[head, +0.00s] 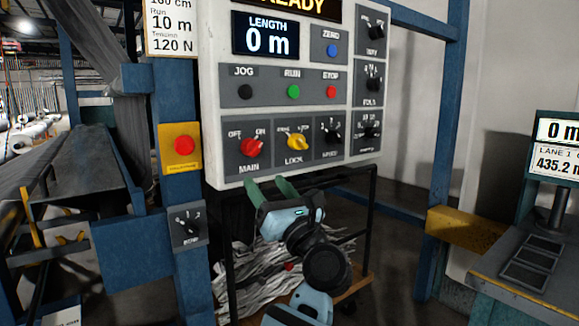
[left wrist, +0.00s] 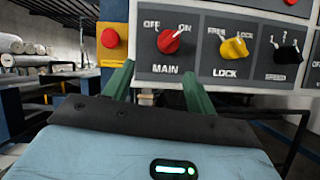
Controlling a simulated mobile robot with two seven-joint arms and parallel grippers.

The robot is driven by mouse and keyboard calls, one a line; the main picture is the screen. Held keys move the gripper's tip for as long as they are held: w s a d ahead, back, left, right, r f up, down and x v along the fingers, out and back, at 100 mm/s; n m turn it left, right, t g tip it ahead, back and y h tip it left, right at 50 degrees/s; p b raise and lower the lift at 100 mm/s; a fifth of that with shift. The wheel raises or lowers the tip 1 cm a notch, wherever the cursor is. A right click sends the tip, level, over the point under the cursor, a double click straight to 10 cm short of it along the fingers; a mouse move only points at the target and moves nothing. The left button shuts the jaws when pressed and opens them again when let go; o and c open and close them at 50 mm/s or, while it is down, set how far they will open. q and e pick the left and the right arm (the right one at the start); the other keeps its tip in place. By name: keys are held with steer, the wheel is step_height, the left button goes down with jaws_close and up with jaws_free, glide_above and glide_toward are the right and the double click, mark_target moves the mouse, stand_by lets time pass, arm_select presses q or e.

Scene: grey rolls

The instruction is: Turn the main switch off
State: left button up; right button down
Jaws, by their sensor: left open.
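The main switch is a red rotary knob (head: 250,146) on the grey control panel (head: 225,173), labelled MAIN, with OFF at its upper left and ON at its upper right. In the left wrist view the red knob (left wrist: 170,41) has its pale pointer line toward ON. My left gripper (head: 268,184) is open and empty, just below and in front of the panel's lower edge. In the left wrist view its two green fingers (left wrist: 158,75) stand apart below the knob, one on each side, and do not grip it. My right gripper is not in view.
The yellow LOCK knob (head: 297,141) and black SPEED knob (head: 331,134) sit right of the switch. Black, green and red buttons are above. A red emergency button (head: 183,146) on a yellow plate is left. Blue posts flank the panel; crumpled sheet material (head: 255,275) lies below.

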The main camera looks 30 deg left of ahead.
mark_target(255, 152)
arm_select(q)
steer(key=w+a+r, duration=0.1)
steer(key=w+a+r+n, duration=0.1)
steer(key=a+r, duration=0.1)
steer(key=w+a+r+n+g, duration=0.1)
steer(key=a, duration=0.1)
steer(key=shift+w+r, duration=0.3)
steer(key=shift+w, duration=0.1)
steer(key=shift+w+a+r+h, duration=0.2)
steer(key=shift+w+a+h, duration=0.1)
steer(key=shift+a, duration=0.25)
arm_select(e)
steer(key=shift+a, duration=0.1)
arm_select(q)
steer(key=shift+c, duration=0.3)
